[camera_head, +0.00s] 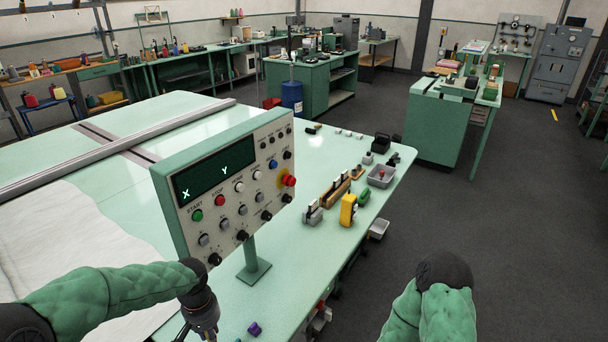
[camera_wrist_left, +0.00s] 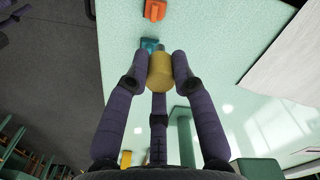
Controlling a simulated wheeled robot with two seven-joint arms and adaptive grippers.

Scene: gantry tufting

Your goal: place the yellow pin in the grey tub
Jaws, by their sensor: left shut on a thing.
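The yellow pin (camera_wrist_left: 161,72), a short yellow cylinder, sits between the dark fingers of my left gripper (camera_wrist_left: 159,75) in the left wrist view. The gripper is shut on it above the pale green table. In the head view my left gripper (camera_head: 197,335) is at the bottom edge, its fingertips cut off and the pin out of sight. A grey tub (camera_head: 380,185) with something red in it stands on the table's far right part. A second grey container (camera_head: 378,229) hangs at the table's right edge. My right gripper is out of frame.
A control panel (camera_head: 225,182) on a post stands between my left gripper and the tub. A yellow device (camera_head: 347,211) and a wooden rack (camera_head: 335,191) stand before the tub. A purple piece (camera_head: 254,329) lies near my gripper; orange (camera_wrist_left: 154,10) and teal (camera_wrist_left: 150,45) pieces lie below it.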

